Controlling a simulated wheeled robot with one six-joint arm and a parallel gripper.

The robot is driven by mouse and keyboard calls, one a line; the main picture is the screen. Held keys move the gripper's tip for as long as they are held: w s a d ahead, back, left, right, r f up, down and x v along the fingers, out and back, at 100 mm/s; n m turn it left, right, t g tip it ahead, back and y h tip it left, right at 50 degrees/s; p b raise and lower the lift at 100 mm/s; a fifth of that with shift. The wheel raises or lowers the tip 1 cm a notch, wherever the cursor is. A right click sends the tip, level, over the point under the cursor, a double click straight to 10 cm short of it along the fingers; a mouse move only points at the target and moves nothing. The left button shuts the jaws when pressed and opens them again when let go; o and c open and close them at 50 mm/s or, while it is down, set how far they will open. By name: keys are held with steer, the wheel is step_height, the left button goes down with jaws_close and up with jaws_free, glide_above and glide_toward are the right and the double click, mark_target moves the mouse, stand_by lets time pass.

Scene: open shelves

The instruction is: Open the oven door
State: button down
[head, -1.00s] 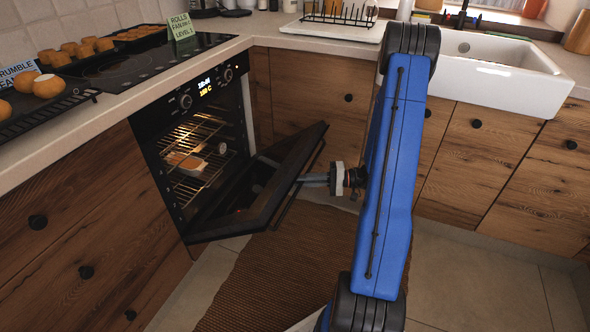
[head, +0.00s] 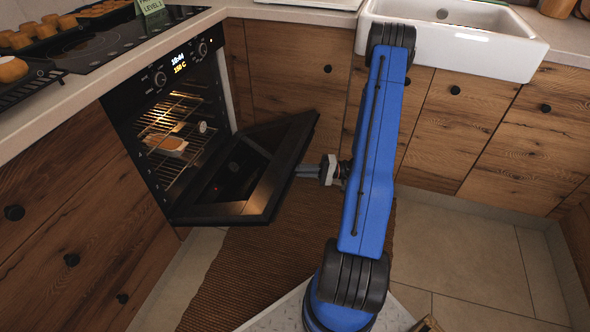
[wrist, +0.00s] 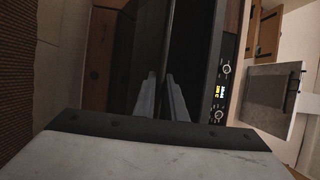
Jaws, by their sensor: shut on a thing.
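The oven (head: 165,75) is built into the wooden cabinets on the left, with its display lit and its inside glowing. Its door (head: 245,172) is hinged at the bottom and stands tilted far down, partly open. My gripper (head: 303,171) is at the door's outer edge, shut on the handle; the handle itself is mostly hidden behind the door. In the wrist view the two grey fingers (wrist: 162,98) reach toward the dark door, and the oven's control panel (wrist: 222,88) shows at the right. A dish of food (head: 172,144) sits on a rack inside.
The hob (head: 100,45) and trays of baked goods (head: 15,68) are on the counter above. A brown mat (head: 235,270) covers the floor below the door. Wooden cabinets (head: 290,65) and a white sink (head: 455,40) stand behind my arm. The tiled floor at right is clear.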

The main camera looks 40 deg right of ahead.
steer(key=shift+w, duration=0.1)
steer(key=c, duration=1.8)
jaws_free()
steer(key=shift+d, duration=0.1)
steer(key=v, duration=1.7)
steer(key=shift+s, duration=0.3)
